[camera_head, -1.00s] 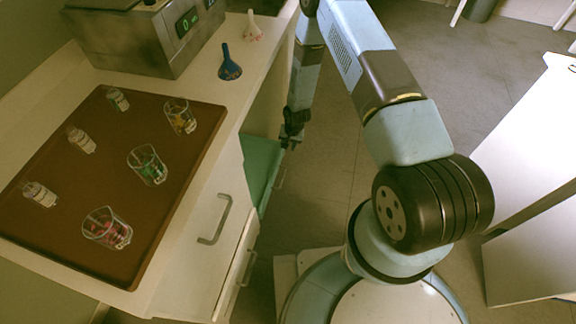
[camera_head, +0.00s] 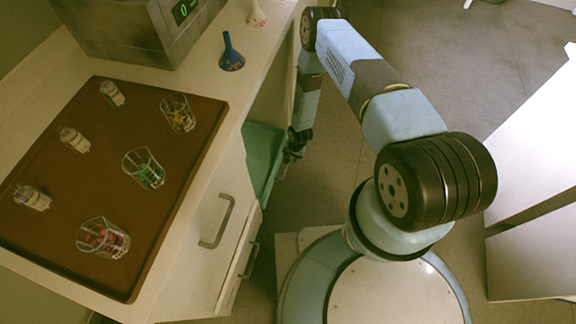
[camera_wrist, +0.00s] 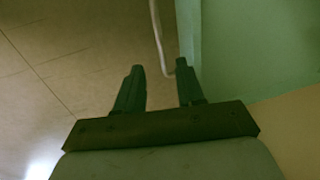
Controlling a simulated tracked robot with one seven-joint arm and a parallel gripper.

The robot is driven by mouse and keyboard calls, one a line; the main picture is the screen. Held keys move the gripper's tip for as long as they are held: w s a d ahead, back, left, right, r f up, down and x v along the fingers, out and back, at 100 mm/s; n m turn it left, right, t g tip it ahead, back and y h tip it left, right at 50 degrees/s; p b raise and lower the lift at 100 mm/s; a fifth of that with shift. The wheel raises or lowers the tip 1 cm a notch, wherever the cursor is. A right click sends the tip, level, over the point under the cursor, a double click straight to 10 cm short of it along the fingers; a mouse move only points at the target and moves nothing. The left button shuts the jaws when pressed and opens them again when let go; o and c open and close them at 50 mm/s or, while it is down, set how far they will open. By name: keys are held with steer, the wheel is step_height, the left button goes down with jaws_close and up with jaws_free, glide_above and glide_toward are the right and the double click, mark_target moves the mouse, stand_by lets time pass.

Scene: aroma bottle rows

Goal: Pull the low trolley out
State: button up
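The low trolley (camera_head: 262,158) is a green box in the open bay under the counter; its green side fills the upper right of the wrist view (camera_wrist: 255,50). A thin pale bar handle (camera_wrist: 157,32) stands off its front. My gripper (camera_head: 294,146) is low beside the trolley's front. In the wrist view my gripper (camera_wrist: 160,68) is open, its two dark fingers apart. The handle's lower end shows between the fingertips, close to the right one; I cannot tell whether they touch. Most of the trolley is hidden by the counter.
The counter (camera_head: 262,75) carries a brown tray (camera_head: 100,170) with glasses and small bottles, a blue funnel (camera_head: 231,55) and a grey machine (camera_head: 140,30). A drawer handle (camera_head: 217,222) sticks out nearby. A white cabinet (camera_head: 530,150) stands at right. Floor (camera_head: 350,110) between is clear.

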mark_target(286, 168)
steer(key=shift+w+a+f, duration=0.1)
steer(key=shift+a+f, duration=0.2)
steer(key=shift+f, duration=1.1)
steer(key=shift+s+a+f, duration=0.1)
steer(key=shift+a+f, duration=0.15)
steer(key=shift+f, duration=1.2)
steer(key=shift+w+a+f, duration=0.1)
steer(key=shift+a+f, duration=0.2)
steer(key=shift+f, duration=1.1)
steer(key=shift+c, duration=0.3)
jaws_close()
